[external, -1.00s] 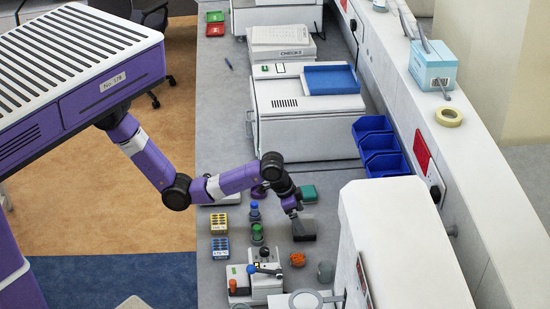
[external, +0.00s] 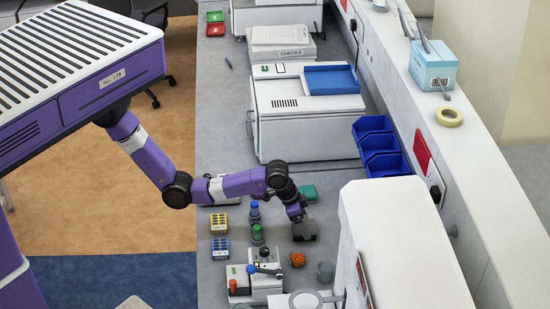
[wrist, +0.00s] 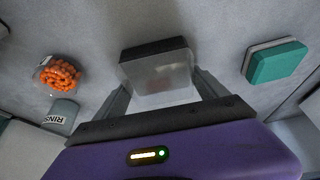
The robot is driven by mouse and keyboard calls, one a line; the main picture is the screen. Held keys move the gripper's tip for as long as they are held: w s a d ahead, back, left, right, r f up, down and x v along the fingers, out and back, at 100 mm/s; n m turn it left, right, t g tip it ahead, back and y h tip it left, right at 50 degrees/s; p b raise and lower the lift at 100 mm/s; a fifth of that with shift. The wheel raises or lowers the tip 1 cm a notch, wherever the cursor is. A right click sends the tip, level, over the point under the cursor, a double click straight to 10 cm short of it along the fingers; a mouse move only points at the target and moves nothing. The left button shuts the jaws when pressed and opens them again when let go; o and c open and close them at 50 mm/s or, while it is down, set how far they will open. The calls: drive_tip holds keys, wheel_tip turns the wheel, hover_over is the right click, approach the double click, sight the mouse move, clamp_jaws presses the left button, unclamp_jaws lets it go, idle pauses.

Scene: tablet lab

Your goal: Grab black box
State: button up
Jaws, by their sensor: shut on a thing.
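The black box (external: 304,230) lies on the grey bench top, right of the green and blue capped bottles in the external view. In the wrist view the box (wrist: 150,50) shows a dark edge and a pale, cloudy top face. My gripper (external: 298,214) reaches down to it from above. In the wrist view my gripper (wrist: 163,88) has one finger on each side of the box and is shut on it. I cannot tell whether the box is clear of the bench.
An orange item (external: 297,260) and a grey cup (external: 326,272) stand just in front. A teal box (wrist: 277,62) lies to one side. Yellow (external: 219,223) and blue (external: 220,247) racks stand left. A large white machine (external: 400,240) stands close on the right.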

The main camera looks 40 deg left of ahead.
drive_tip(key=shift+r, duration=0.15)
wheel_tip(320, 180, up, 20)
drive_tip(key=shift+b, duration=0.35)
